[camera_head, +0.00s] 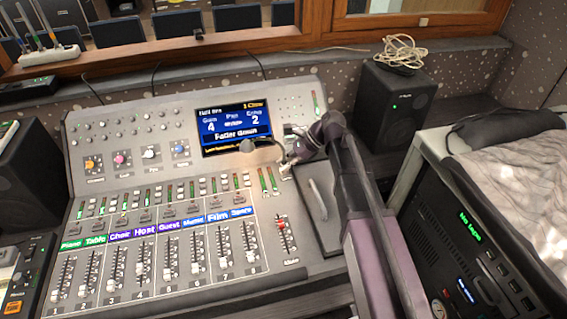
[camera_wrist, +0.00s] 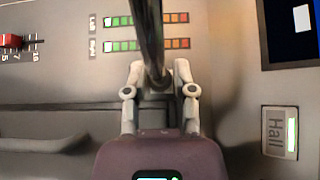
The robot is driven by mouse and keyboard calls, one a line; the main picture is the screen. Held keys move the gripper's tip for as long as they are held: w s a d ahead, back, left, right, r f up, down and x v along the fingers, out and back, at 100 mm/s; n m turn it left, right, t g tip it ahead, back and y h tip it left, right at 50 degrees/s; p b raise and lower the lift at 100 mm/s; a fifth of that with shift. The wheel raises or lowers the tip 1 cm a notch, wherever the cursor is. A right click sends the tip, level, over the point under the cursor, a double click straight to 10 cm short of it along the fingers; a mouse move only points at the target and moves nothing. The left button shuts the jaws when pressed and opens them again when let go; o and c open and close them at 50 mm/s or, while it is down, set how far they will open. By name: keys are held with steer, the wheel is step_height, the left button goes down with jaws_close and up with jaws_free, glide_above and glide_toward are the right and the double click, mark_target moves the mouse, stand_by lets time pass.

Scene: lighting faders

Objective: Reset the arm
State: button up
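My gripper (camera_head: 286,168) hangs over the upper right part of the grey mixing console (camera_head: 190,295), right of its screen. In the wrist view my gripper (camera_wrist: 159,68) has its two pale fingers apart, one on each side of the picture's middle. In the head view a thin dark gooseneck (camera_head: 268,141) with a round tip runs left from beside my gripper.
The console's screen (camera_head: 235,127) is lit, and a red fader (camera_head: 282,224) stands below my gripper. A black speaker (camera_head: 393,108) with a coiled cable (camera_head: 399,52) on top is behind my arm. A black rack unit (camera_head: 470,240) stands at right.

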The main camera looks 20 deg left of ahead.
steer(key=o, duration=0.4)
steer(key=shift+f, duration=0.1)
steer(key=shift+r, duration=0.2)
